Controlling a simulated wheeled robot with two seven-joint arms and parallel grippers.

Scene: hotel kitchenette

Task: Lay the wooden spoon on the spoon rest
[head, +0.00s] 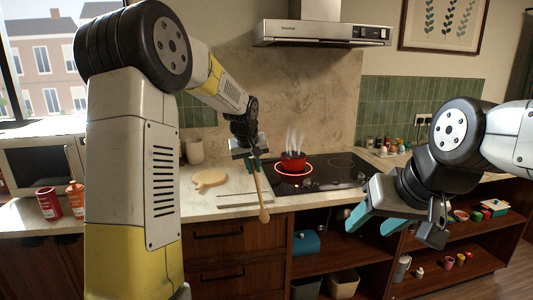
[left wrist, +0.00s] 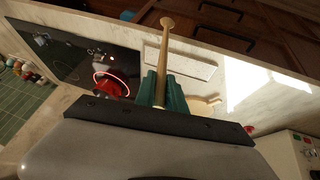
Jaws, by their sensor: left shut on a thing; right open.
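My left gripper (head: 250,152) is shut on the wooden spoon (head: 259,190), above the counter left of the stove. The spoon hangs steeply, its rounded head lowest, near the counter's front edge. In the left wrist view the spoon (left wrist: 164,52) comes out between the teal fingers (left wrist: 162,90). A cream piece with a rounded body and short handle (head: 210,179), possibly the spoon rest, lies on the counter left of the spoon. A pale flat rectangular slab (head: 225,201) lies nearer the front edge. My right gripper (head: 377,222) is open and empty, in front of the lower shelves.
A steaming red pot (head: 293,161) stands on a glowing ring of the black hob (head: 335,171). A beige canister (head: 194,151) stands at the back wall. Red containers (head: 48,203) and a microwave (head: 40,160) are at the left. The range hood (head: 325,33) hangs above.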

